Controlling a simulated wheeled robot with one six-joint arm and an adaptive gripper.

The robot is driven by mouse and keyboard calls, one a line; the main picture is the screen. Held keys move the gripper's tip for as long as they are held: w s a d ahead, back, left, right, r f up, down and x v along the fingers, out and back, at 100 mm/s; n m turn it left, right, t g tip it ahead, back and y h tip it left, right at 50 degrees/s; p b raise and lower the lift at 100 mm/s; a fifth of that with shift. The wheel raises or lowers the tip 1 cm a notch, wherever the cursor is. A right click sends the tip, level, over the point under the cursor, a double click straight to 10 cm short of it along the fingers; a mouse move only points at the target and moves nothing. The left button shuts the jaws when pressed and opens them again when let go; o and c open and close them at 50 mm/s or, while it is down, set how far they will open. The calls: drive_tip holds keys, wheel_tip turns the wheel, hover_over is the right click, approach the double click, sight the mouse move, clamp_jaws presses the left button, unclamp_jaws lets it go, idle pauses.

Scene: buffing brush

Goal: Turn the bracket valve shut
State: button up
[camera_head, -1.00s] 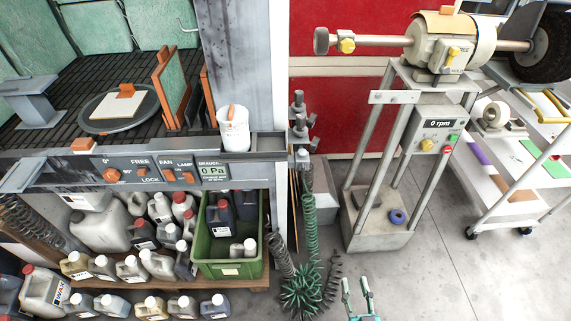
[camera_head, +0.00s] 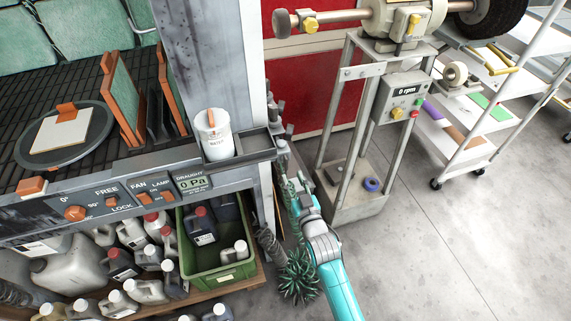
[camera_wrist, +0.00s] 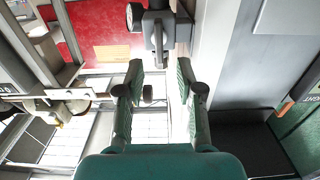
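The bracket valve is a dark grey metal fitting on the side of the grey column. In the wrist view the valve (camera_wrist: 158,25) is at the top centre, with a short lever pointing down the picture toward the gap between my fingers. In the head view the valve fittings (camera_head: 274,115) show only partly at the column's right edge. My gripper (camera_wrist: 160,80) is open and empty, its two green fingers spread just short of the lever, with no contact visible. In the head view the arm reaches up beside the column and the gripper end is small and hard to make out.
A green crate (camera_head: 222,275) with bottles is below. A buffing machine stand (camera_head: 350,72) is close on the right.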

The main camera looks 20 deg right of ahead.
sight(287, 164)
drive_tip(key=w, duration=0.6)
drive_tip(key=shift+w, duration=0.3)
clamp_jaws()
